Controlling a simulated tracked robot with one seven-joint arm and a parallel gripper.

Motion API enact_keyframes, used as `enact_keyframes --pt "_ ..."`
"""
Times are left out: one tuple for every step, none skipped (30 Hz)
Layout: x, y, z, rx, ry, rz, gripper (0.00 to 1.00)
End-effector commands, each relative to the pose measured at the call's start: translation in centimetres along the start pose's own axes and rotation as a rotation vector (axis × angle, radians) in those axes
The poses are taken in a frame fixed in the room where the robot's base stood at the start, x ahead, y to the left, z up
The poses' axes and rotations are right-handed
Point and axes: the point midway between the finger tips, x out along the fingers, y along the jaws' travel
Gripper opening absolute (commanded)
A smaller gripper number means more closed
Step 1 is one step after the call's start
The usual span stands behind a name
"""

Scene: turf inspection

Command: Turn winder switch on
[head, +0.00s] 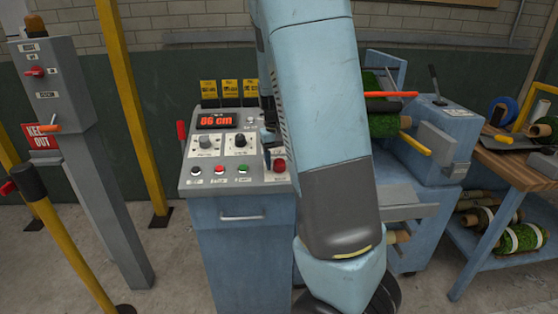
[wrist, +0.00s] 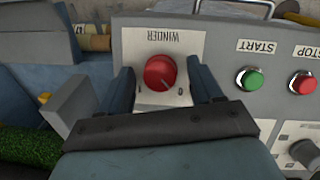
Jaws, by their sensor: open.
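The winder switch is a round red knob (wrist: 160,72) on a white plate lettered WINDER, which reads upside down in the wrist view. In the head view the red knob (head: 280,166) is at the right end of the grey control panel (head: 232,183). My gripper (wrist: 162,80) is open, with one finger on each side of the knob in the wrist view. I cannot tell whether the fingers touch it. In the head view my gripper (head: 267,150) is small and dark above the panel, partly hidden by my arm. The knob's pointer direction is unclear.
A green START button (wrist: 250,79) and a red STOP button (wrist: 302,82) sit right of the knob in the wrist view. The panel has a red display (head: 216,121) and dials. A blue machine with a turf roll (head: 384,125) stands to the right.

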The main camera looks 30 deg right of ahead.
Motion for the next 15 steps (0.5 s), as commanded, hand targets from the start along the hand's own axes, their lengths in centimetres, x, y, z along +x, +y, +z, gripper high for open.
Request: enact_keyframes --pt "0.12 0.02 0.00 0.000 0.000 0.000 0.65" --pt "0.15 0.02 0.00 0.000 0.000 0.000 0.65" --pt "0.16 0.02 -0.01 0.000 0.000 0.000 0.65" --pt "0.16 0.03 -0.01 0.000 0.001 0.000 0.65" --pt "0.16 0.03 -0.01 0.000 0.001 0.000 0.65" --pt "0.15 0.03 -0.01 0.000 0.001 0.000 0.65" --pt "0.14 0.02 -0.01 0.000 0.001 0.000 0.65" --pt "0.14 0.03 -0.01 0.000 0.001 0.000 0.65" --pt "0.13 0.02 -0.01 0.000 0.001 0.000 0.63" --pt "0.13 0.02 -0.01 0.000 0.001 0.000 0.60" --pt "0.13 0.02 -0.01 0.000 0.001 0.000 0.57" --pt "0.13 0.02 -0.01 0.000 0.000 0.000 0.53" --pt "0.12 0.02 -0.01 0.000 0.000 0.000 0.51" --pt "0.12 0.02 -0.01 0.000 0.000 0.000 0.48" --pt "0.12 0.02 -0.01 0.000 0.000 0.000 0.44"
